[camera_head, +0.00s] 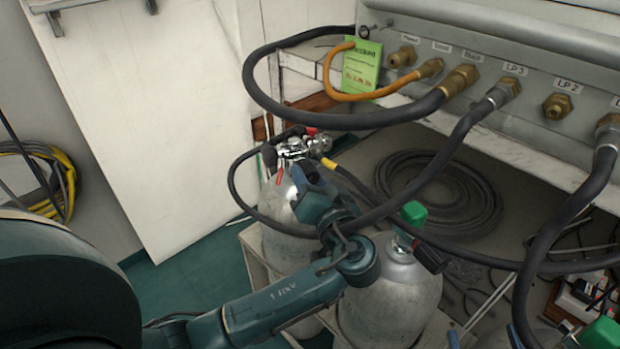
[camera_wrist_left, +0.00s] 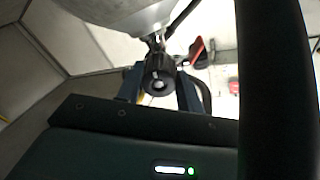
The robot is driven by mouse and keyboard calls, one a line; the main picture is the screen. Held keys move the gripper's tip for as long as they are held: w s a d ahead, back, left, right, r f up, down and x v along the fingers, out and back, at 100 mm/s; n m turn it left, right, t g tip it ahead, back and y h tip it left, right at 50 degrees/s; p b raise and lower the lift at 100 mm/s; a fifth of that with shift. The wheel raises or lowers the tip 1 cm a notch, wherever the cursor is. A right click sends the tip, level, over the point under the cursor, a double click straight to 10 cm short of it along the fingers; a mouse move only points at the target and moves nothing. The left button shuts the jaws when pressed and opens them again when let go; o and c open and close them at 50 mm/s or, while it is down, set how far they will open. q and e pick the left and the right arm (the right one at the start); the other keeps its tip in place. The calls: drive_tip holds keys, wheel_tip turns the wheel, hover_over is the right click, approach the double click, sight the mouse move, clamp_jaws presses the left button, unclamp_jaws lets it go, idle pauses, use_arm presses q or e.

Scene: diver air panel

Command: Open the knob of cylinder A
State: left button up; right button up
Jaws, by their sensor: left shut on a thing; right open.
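A grey cylinder (camera_head: 281,205) with a chrome valve (camera_head: 300,147) stands at centre left in the head view; I see no letter on it. My left gripper (camera_head: 308,180) is at its valve, in front of the cylinder's shoulder. In the left wrist view, the left gripper (camera_wrist_left: 160,88) is shut on a black round knob (camera_wrist_left: 157,76), one finger on each side. Only blue tips of my right gripper (camera_head: 483,341) show at the bottom edge of the head view, apart from each other.
A second cylinder (camera_head: 390,295) with a green cap (camera_head: 413,213) and black knob (camera_head: 432,259) stands to the right, close to my left forearm. Black hoses (camera_head: 440,155) run from the grey panel (camera_head: 520,65) past the valve. A green tag (camera_head: 362,66) hangs above.

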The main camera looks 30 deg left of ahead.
use_arm(q)
drive_tip(key=c, duration=0.4)
drive_tip(key=shift+o, duration=0.2)
drive_tip(key=shift+f+n+b, duration=0.25)
drive_tip(key=shift+n+b, duration=0.05)
drive_tip(key=shift+b, duration=0.35)
drive_tip(key=shift+n+b, duration=0.4)
drive_tip(key=shift+b, duration=0.05)
drive_tip(key=shift+r, duration=0.25)
drive_tip(key=o, duration=1)
use_arm(e)
drive_tip(key=shift+w+a, duration=0.15)
drive_tip(key=shift+a, duration=0.1)
drive_tip(key=shift+f, duration=0.1)
